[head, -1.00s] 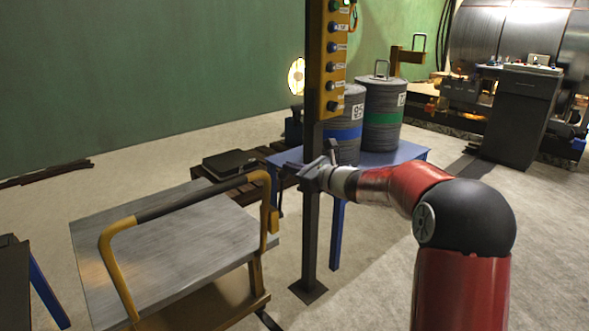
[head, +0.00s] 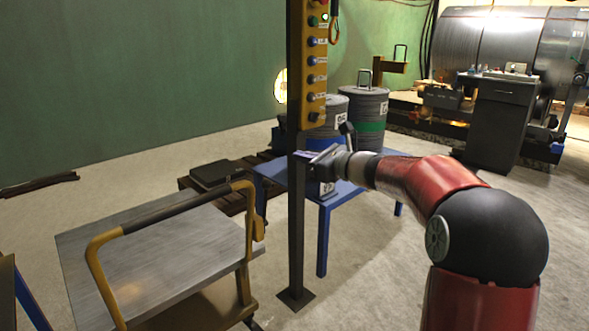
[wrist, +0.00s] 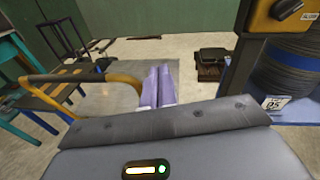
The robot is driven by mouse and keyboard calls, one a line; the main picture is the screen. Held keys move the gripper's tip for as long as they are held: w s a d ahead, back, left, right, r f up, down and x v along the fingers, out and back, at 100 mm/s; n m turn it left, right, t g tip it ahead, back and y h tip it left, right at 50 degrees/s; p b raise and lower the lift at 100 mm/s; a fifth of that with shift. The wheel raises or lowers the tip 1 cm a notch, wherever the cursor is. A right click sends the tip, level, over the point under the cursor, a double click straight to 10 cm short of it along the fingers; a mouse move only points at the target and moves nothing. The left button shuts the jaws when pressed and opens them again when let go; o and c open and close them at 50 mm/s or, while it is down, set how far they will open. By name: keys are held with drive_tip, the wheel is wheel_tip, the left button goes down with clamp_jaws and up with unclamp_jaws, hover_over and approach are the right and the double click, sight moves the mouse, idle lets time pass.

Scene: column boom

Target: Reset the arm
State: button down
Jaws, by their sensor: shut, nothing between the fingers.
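My red and black arm reaches in from the lower right of the head view. My gripper (head: 303,155) is at its end, pointing left, in front of or beside the dark post (head: 297,225) below the button panel; I cannot tell whether it touches. In the wrist view my gripper (wrist: 158,85) shows two pale purple fingers side by side, closed together, with nothing between them. Beyond the fingers lies the trolley's grey top.
The yellow button panel (head: 314,70) tops the post. A trolley (head: 150,255) with a yellow handle stands at left. A dark cabinet (head: 498,120) stands at back right. Floor at right is clear.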

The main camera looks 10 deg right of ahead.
drive_tip(key=shift+s+d+r, duration=0.25)
drive_tip(key=shift+d+r, duration=0.05)
drive_tip(key=shift+r, duration=0.3)
drive_tip(key=s+a+f+n+g+h, duration=0.3)
drive_tip(key=s+n, duration=0.4)
drive_tip(key=s, duration=0.4)
drive_tip(key=s+a+f+n+g+h, duration=0.2)
drive_tip(key=s+a+f+n+g, duration=0.15)
drive_tip(key=s+n, duration=0.55)
drive_tip(key=s+d+f+n+h, duration=0.2)
drive_tip(key=s+d+n, duration=0.1)
drive_tip(key=s, duration=0.3)
drive_tip(key=s+d+f+n+h, duration=0.2)
drive_tip(key=s+d+f+n, duration=0.1)
drive_tip(key=s, duration=0.4)
drive_tip(key=s+d+f+n+h, duration=0.2)
drive_tip(key=s+d+f+n, duration=0.1)
drive_tip(key=s, duration=0.4)
drive_tip(key=shift+s+d+f+n+h, duration=0.15)
drive_tip(key=shift+s+f+n+h, duration=0.1)
drive_tip(key=shift+n+h, duration=0.15)
